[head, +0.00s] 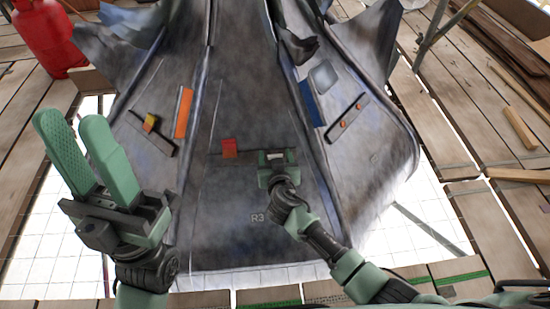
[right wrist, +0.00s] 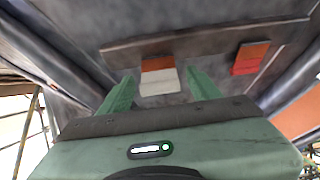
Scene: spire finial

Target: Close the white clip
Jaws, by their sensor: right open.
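The white clip (right wrist: 160,82) sits on a dark rail on the grey metal spire panel, with an orange-brown part just above its white face. In the head view it shows as a small pale patch (head: 276,156) at my right gripper. My right gripper (right wrist: 160,90) is open, with one green finger on each side of the white clip and visible gaps between; I cannot tell whether the fingertips touch the panel. It also shows in the head view (head: 277,160). My left gripper (head: 72,120) is open and empty, raised at the left.
A red clip (head: 229,148) sits on the same rail, left of the white one in the head view, and right of it in the wrist view (right wrist: 250,58). Side panels carry a yellow clip (head: 150,123), an orange plate (head: 184,112) and a blue plate (head: 312,104). A red gas cylinder (head: 48,35) stands back left.

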